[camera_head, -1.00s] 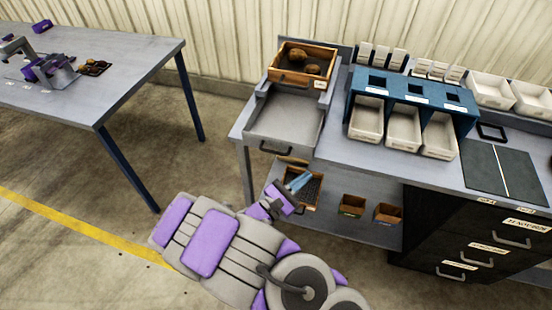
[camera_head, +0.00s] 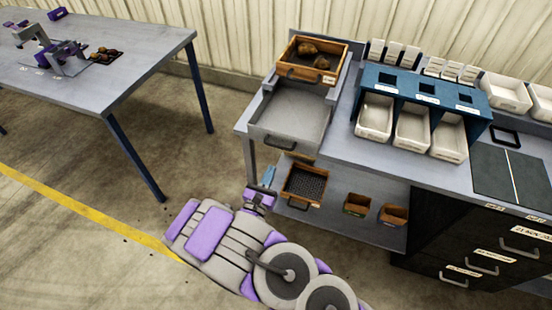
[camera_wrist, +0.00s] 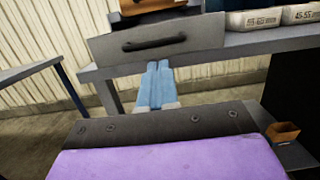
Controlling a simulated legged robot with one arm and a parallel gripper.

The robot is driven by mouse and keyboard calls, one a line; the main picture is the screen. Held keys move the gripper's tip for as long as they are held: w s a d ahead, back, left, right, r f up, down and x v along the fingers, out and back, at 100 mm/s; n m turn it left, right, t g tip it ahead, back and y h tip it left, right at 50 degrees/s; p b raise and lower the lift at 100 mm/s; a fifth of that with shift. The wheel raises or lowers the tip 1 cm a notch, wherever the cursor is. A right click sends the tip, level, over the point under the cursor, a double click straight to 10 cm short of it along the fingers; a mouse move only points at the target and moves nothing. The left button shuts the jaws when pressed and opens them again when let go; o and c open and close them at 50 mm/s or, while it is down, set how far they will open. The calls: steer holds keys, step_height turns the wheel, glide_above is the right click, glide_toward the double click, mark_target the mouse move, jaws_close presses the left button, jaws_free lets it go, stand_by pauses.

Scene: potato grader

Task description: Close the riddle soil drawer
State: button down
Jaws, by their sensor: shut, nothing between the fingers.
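The riddle soil drawer (camera_head: 289,112) is a grey metal tray with a dark handle on its front, pulled out toward me under a wooden box of potatoes. In the wrist view its front panel (camera_wrist: 150,42) with the handle faces me, a little above and beyond my fingertips. My gripper (camera_head: 268,175) has light blue fingers, shut and empty. It is below and left of the drawer front, near the bench leg. In the wrist view the fingers (camera_wrist: 155,85) point toward the lower edge of the drawer front. Whether they touch it I cannot tell, but they look apart.
The wooden potato box (camera_head: 313,59) sits above the drawer. A mesh-bottomed wooden box (camera_head: 304,184) and small wooden boxes (camera_head: 357,204) are on the lower shelf. A blue rack (camera_head: 421,92) with white bins stands right. Floor is free at left.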

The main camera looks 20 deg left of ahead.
steer(key=b+x, duration=0.1)
steer(key=x, duration=0.5)
steer(key=shift+w, duration=0.35)
steer(key=shift+d+r, duration=0.15)
